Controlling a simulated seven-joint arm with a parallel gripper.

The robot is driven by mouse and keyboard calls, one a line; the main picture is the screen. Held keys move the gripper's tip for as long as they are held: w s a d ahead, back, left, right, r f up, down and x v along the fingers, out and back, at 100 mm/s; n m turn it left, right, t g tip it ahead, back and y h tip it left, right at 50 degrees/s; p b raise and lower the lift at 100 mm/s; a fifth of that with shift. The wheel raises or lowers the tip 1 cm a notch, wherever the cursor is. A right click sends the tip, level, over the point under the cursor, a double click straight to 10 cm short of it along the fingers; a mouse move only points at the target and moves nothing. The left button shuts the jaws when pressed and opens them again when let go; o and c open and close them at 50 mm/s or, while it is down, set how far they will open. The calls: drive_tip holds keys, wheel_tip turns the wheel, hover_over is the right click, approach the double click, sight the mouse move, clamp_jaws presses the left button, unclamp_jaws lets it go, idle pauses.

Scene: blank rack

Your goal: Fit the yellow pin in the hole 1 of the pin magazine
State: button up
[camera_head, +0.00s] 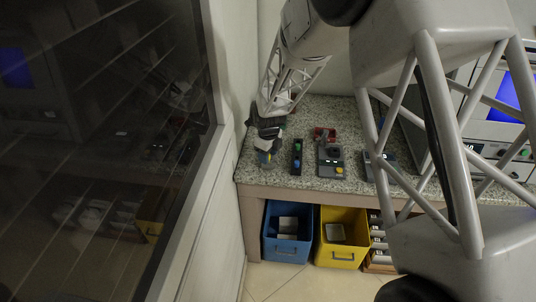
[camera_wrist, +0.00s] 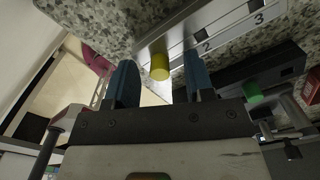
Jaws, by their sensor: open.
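In the wrist view, the pin magazine (camera_wrist: 232,28) is a light metal strip with the numbers 2 and 3 on its face. The yellow pin (camera_wrist: 160,68) stands out from the strip's near end, on the side before number 2. I cannot tell how deep it sits, and its base is hidden. My gripper (camera_wrist: 160,60) is open, with one blue finger to each side of the yellow pin and visible gaps on both sides. In the head view, my gripper (camera_head: 268,132) is low over the left end of the counter, and the pin and magazine are largely hidden there.
A dark block with a green pin (camera_wrist: 253,92) lies right of my gripper. The head view shows a black strip with coloured pins (camera_head: 296,157) and a grey device (camera_head: 330,160) on the speckled counter (camera_head: 345,112). Blue (camera_head: 286,250) and yellow (camera_head: 341,256) bins stand below.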

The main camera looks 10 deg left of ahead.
drive_tip(key=shift+r, duration=3.8)
drive_tip(key=shift+d, duration=0.1)
drive_tip(key=shift+s+d+r, duration=0.1)
drive_tip(key=shift+d+r, duration=0.05)
drive_tip(key=shift+r, duration=0.1)
drive_tip(key=s+d+r+n+t, duration=0.1)
drive_tip(key=s+d+r+n, duration=1)
drive_tip(key=s+d+r, duration=0.5)
drive_tip(key=s+d+r+n, duration=0.2)
drive_tip(key=s+d+n, duration=0.2)
drive_tip(key=s, duration=0.3)
drive_tip(key=s+d+r+n+t, duration=0.1)
drive_tip(key=s+d+n, duration=0.3)
drive_tip(key=s, duration=0.4)
drive_tip(key=s+d+r+n, duration=0.3)
drive_tip(key=s+d+n, duration=0.1)
drive_tip(key=s, duration=0.3)
drive_tip(key=shift+s+t, duration=0.3)
drive_tip(key=shift+s, duration=0.1)
